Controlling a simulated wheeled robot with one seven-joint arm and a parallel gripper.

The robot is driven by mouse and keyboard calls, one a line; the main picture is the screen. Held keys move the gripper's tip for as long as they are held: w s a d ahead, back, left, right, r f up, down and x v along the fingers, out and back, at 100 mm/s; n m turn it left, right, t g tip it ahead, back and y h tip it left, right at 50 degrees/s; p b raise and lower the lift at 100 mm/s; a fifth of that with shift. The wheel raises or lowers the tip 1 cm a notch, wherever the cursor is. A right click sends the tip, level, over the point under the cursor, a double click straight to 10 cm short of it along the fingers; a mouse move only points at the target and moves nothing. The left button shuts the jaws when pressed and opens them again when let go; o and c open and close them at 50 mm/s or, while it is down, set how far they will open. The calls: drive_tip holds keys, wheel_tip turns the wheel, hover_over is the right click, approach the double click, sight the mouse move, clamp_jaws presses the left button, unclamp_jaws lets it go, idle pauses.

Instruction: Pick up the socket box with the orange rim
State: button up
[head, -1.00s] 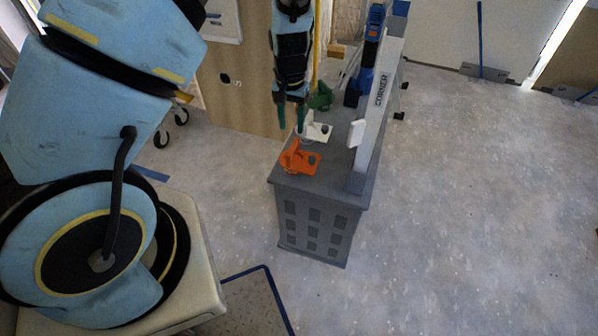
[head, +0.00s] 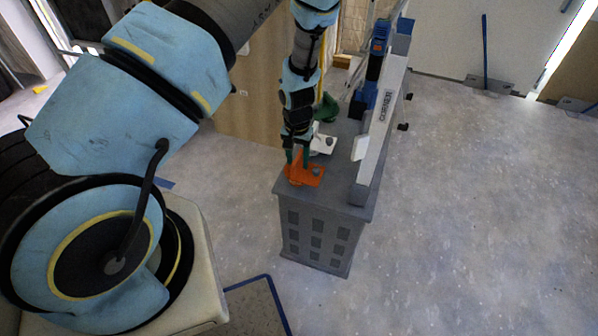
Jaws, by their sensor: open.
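The orange socket box (head: 306,174) sits near the front left corner of the grey stand's top (head: 335,190). A white piece (head: 324,144) of similar shape stands just behind it, and a green one (head: 328,107) stands farther back. My gripper (head: 298,158) points down with green fingertips, open, at the back left part of the orange box. One fingertip overlaps the box in the picture; I cannot tell whether it touches. My gripper hides part of the white piece.
A white and grey panel-like rail (head: 380,125) with a blue tool (head: 371,75) stands along the right side of the stand. A wooden panel (head: 250,100) is behind to the left. The floor to the right (head: 470,210) is clear.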

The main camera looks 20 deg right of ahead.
clamp_jaws()
idle(1.4)
